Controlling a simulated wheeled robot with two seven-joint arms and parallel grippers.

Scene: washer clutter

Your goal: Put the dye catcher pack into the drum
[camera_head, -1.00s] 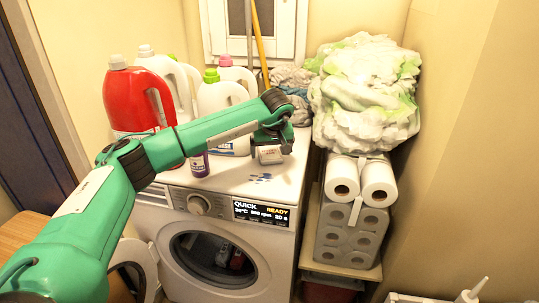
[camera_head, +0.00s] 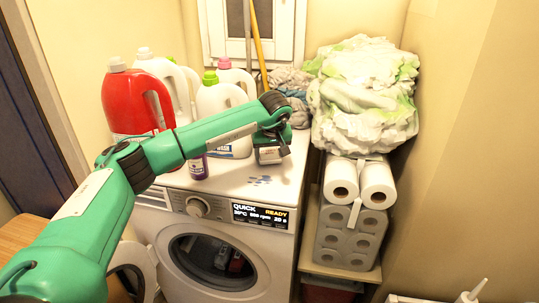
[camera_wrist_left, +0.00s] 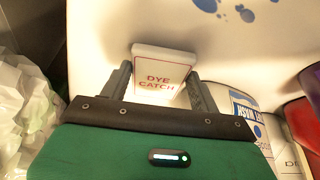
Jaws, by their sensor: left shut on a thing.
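The dye catcher pack (camera_head: 269,155) is a small white box with red lettering at the right front of the washer top. It also shows in the left wrist view (camera_wrist_left: 158,82), between the two dark fingers. My left gripper (camera_wrist_left: 161,73) is shut on it. I cannot tell if the pack is touching the washer top. The washer's drum (camera_head: 215,262) is below, in the front of the machine, with some dark and red things inside. The round door (camera_head: 133,275) stands open at the left, partly behind my arm. My right gripper is not in view.
A red bottle (camera_head: 131,98), white bottles (camera_head: 221,98) and a small purple bottle (camera_head: 198,168) stand on the washer (camera_head: 266,185), left of the pack. Paper rolls (camera_head: 348,232) and a white-green pile (camera_head: 365,95) are at right. The space before the drum looks clear.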

